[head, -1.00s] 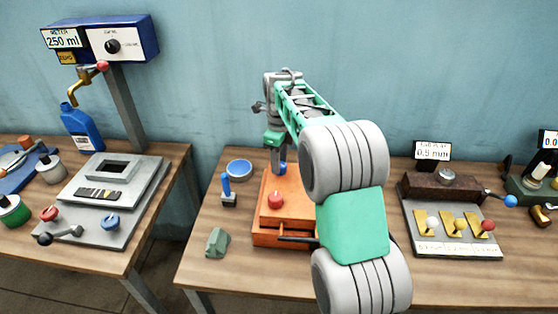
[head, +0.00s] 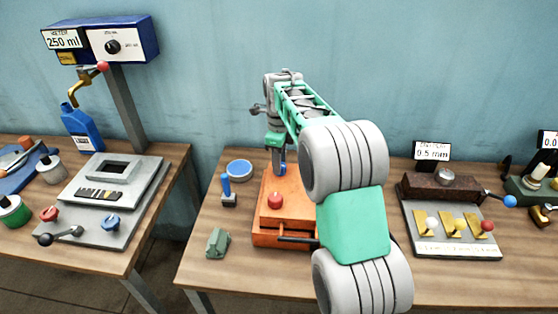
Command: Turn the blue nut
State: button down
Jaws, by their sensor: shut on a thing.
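An orange fixture (head: 285,232) stands on the middle table, with a red knob (head: 275,201) on its top and a dark handle at its front. A small blue part, which looks like the blue nut (head: 281,169), shows at the back of the fixture. My gripper (head: 278,158) points down over it and is shut on it. The fingertips are small here, so the exact grip is hard to see. My arm hides the right side of the fixture.
A blue round dish (head: 239,169), a blue-handled tool (head: 228,190) and a green block (head: 217,242) lie left of the fixture. A brown gauge stand (head: 440,188) is at right.

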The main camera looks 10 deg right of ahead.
jog(key=n+p, duration=0.1)
jog(key=n, duration=1)
jog(key=shift+n+p, duration=0.3)
jog(key=n, duration=0.5)
jog(key=shift+s, duration=0.1)
jog(key=n, duration=0.6)
jog(key=c, duration=0.9)
grip_release()
jog(key=shift+r, duration=0.1)
